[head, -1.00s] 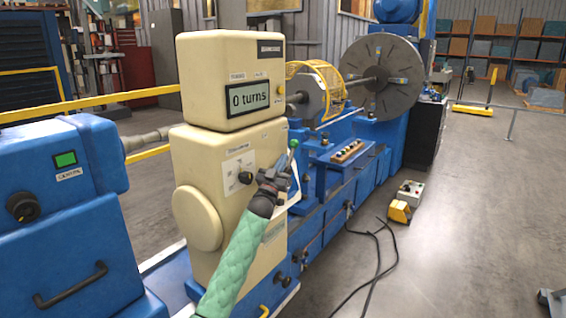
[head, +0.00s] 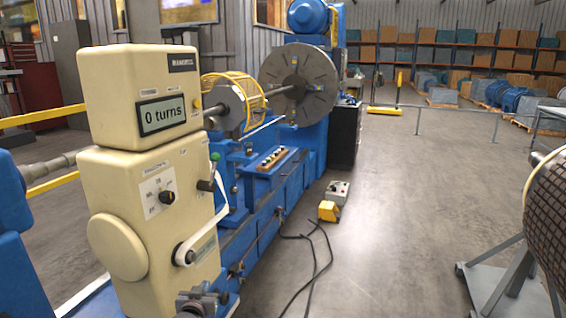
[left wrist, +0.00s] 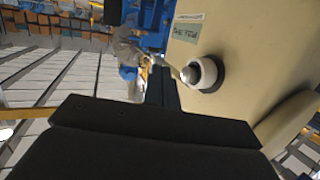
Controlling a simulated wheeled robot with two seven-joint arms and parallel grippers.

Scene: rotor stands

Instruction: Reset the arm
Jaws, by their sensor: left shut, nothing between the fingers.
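My left gripper (head: 208,300) is low at the bottom edge of the head view, in front of the cream control cabinet (head: 130,200). It is shut and holds nothing. In the left wrist view its dark fingers (left wrist: 163,90) point along the cream face, beside a round knob with a white ring (left wrist: 201,73). They look apart from it. On the cabinet, a white lever (head: 207,235) slants up to the right from its dark hub. A green-tipped lever (head: 212,172) stands above it. The display (head: 162,115) reads "0 turns". My right gripper is not in view.
The blue machine bed (head: 262,205) runs back to a large grey faceplate (head: 300,85). A yellow foot pedal (head: 329,211) and black cables (head: 308,255) lie on the floor. A dark meshed cylinder (head: 548,215) on a grey stand is at right.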

